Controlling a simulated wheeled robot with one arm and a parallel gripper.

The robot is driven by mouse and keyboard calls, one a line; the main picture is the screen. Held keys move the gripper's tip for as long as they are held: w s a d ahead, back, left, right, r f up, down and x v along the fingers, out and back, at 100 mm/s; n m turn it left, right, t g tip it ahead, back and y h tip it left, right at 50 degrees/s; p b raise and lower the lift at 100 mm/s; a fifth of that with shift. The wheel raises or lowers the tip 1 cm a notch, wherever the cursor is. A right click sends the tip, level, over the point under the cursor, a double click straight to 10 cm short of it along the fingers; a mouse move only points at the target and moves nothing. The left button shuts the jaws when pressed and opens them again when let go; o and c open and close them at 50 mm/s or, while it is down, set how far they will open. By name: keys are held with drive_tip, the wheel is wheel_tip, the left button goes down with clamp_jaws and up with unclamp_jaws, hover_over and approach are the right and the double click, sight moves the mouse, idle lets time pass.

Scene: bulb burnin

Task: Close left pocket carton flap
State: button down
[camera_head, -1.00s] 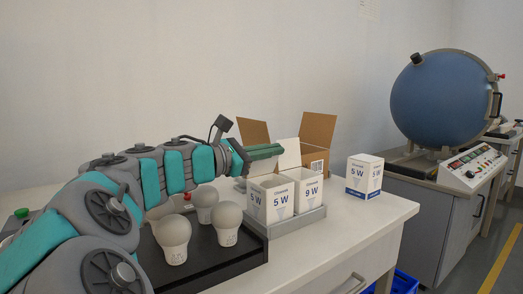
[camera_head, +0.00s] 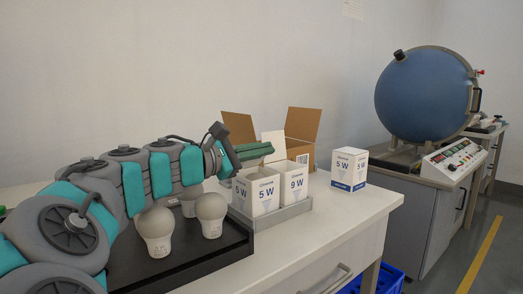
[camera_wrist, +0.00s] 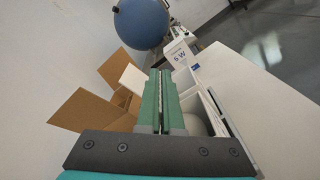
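A white carton marked 5 W (camera_head: 257,194) stands in the left pocket of a grey two-pocket tray (camera_head: 288,214). A white carton marked 9 W (camera_head: 297,182) stands in the right pocket. A white flap (camera_head: 273,142) stands raised behind them; it also shows in the wrist view (camera_wrist: 132,78), left of my fingers. I cannot tell for sure which carton it belongs to. My gripper (camera_head: 268,150) is over the left carton's top, its green fingers side by side in the wrist view (camera_wrist: 162,78), with only a narrow seam and nothing held. A white bulb (camera_wrist: 194,124) shows in an open carton beneath.
A brown cardboard box (camera_head: 304,126) with raised flaps stands behind the cartons. Several bulbs stand in a black tray (camera_head: 200,262) at left, below my arm. A closed 5 W carton (camera_head: 349,170) stands at right. The front bench top (camera_head: 340,222) is clear.

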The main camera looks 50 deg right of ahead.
drive_tip(key=c, duration=1.1)
unclamp_jaws()
drive_tip(key=shift+o, duration=0.2)
drive_tip(key=v, duration=0.8)
drive_tip(key=shift+d, duration=0.1)
